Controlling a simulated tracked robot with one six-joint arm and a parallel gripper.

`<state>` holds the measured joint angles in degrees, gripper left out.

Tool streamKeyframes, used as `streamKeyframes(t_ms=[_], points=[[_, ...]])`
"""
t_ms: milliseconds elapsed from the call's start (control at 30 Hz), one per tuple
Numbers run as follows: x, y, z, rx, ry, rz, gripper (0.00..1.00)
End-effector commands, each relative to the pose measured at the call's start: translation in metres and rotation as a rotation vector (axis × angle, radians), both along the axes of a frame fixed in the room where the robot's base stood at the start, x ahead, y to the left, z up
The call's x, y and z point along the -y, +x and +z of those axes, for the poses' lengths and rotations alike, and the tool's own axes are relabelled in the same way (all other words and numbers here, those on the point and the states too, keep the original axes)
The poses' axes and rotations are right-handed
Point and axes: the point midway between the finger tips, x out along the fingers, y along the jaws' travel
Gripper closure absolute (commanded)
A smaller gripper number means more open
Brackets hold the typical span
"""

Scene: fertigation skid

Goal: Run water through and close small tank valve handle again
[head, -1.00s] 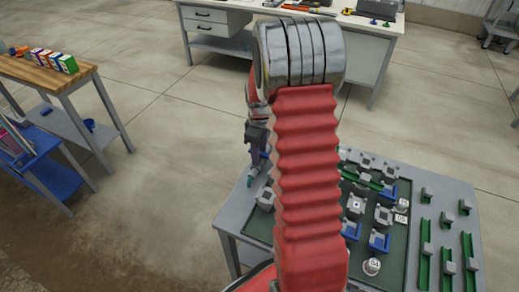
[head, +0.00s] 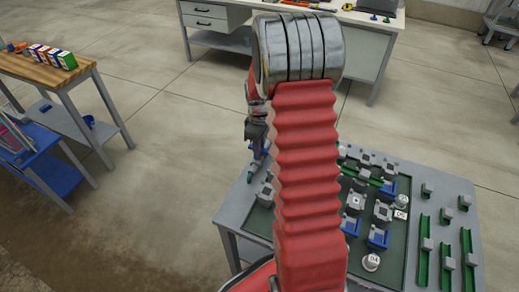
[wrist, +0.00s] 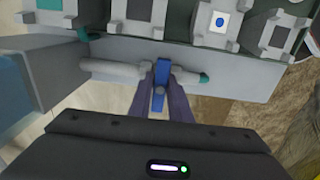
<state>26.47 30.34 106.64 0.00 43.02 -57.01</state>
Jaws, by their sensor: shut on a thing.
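The blue valve handle (wrist: 160,98) stands between the two fingers of my gripper (wrist: 162,78) in the wrist view. The fingers are shut on it. It lies crosswise to a light grey pipe (wrist: 110,70) that runs along the table's edge. A teal tip (wrist: 204,79) ends the pipe on the right. In the head view my gripper (head: 256,155) is at the left edge of the skid table, left of my red arm. The handle is too small to make out clearly there. I see no running water.
The grey table (head: 232,215) carries a dark green panel (head: 395,262) with several grey and blue blocks and green rails. A wood-topped table (head: 35,68) stands at the left and a white desk (head: 355,45) at the back. Bare floor lies between them.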

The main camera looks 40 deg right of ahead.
Motion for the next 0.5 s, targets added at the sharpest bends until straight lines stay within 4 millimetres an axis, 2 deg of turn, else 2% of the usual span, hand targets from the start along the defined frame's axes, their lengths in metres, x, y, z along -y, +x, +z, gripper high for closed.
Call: streamKeyframes(t_ms=[167,500], points=[[-0.0001,0.0001,0.0002,0.0,0.0,0.065,1.0],[-0.0001,0.0001,0.0003,0.0,0.0,0.323,1.0]])
